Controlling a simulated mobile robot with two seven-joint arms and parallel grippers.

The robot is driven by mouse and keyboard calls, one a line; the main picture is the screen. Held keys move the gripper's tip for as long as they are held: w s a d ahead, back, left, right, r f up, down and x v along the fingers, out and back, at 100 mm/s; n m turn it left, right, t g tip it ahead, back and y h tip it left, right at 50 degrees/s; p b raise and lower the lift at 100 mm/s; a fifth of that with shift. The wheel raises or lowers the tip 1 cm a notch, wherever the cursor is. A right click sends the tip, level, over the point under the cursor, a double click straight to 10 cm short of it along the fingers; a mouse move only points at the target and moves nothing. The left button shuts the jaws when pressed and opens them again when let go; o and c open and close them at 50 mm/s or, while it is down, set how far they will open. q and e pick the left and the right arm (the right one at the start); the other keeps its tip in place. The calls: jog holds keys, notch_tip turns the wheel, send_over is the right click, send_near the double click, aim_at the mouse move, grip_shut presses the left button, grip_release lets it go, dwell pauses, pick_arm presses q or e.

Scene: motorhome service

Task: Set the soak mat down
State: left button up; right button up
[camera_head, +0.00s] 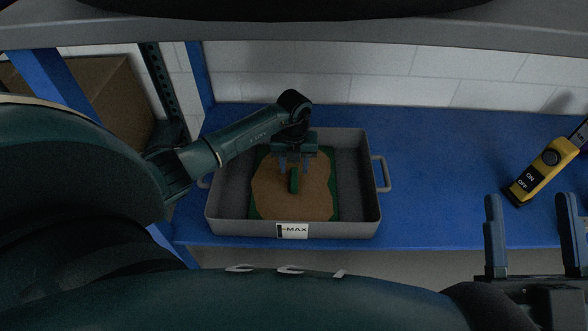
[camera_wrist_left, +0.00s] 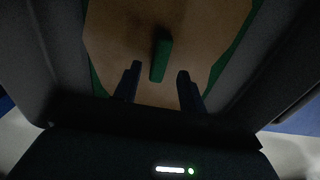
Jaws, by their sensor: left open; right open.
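The soak mat (camera_head: 265,193) is brown with a green edge and a green upright grip (camera_head: 293,181) at its middle. It lies inside the grey tray (camera_head: 225,226) in the head view. My left gripper (camera_head: 294,168) is over the mat, inside the tray, with its fingers near the grip. In the left wrist view the mat (camera_wrist_left: 110,30) fills the upper middle, and the green grip (camera_wrist_left: 160,58) stands between and just beyond the open fingertips (camera_wrist_left: 157,80), apart from both. My right gripper (camera_head: 528,225) is open and empty at the lower right.
The tray stands on a blue shelf (camera_head: 440,170) and has side handles and a front label reading "MAX". A yellow device (camera_head: 540,172) marked ON and OFF lies at the right. A cardboard box (camera_head: 95,90) is at the left. A grey shelf edge (camera_head: 400,38) hangs above.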

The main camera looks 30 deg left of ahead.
aim_at(294, 176)
pick_arm(q)
notch_tip(294, 176, up, 7)
jog(key=p, duration=0.2)
jog(key=shift+r, duration=0.15)
pick_arm(e)
jog(key=f+m+h, duration=0.1)
jog(key=f+g, duration=0.1)
jog(key=s+f+m+h, duration=0.1)
jog(key=shift+s+a+f+m+h, duration=0.1)
jog(key=shift+a+f+m+h, duration=0.15)
jog(key=shift+m+h, duration=0.05)
